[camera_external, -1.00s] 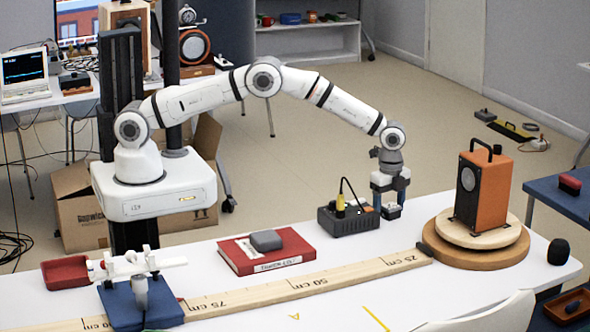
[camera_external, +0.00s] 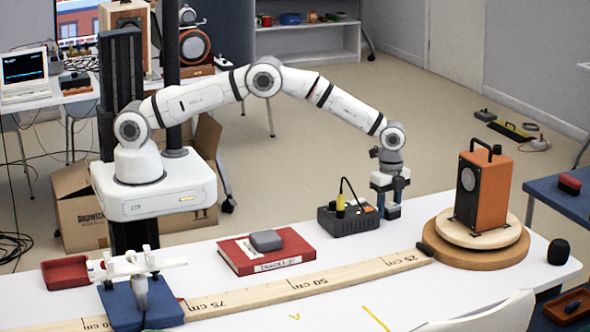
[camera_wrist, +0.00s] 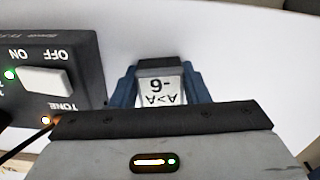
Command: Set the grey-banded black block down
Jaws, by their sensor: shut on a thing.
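The block (camera_wrist: 160,67) sits between the two blue fingers of my gripper (camera_wrist: 161,88) in the wrist view. Its black top edge shows, with a pale label marked "A>A" and "-6" on the near face. My gripper is shut on it. In the external view my gripper (camera_external: 391,208) points down at the white table (camera_external: 440,290), just right of a dark switch box. There the blue fingers hide most of the block. I cannot tell whether its underside touches the table.
The switch box (camera_external: 345,220) with a cable stands close on the left. A speaker (camera_external: 482,190) on a round wooden turntable (camera_external: 470,258) stands to the right. A long wooden ruler (camera_external: 320,284) lies in front. A red book (camera_external: 268,252) carries a grey block. White table shows around my gripper.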

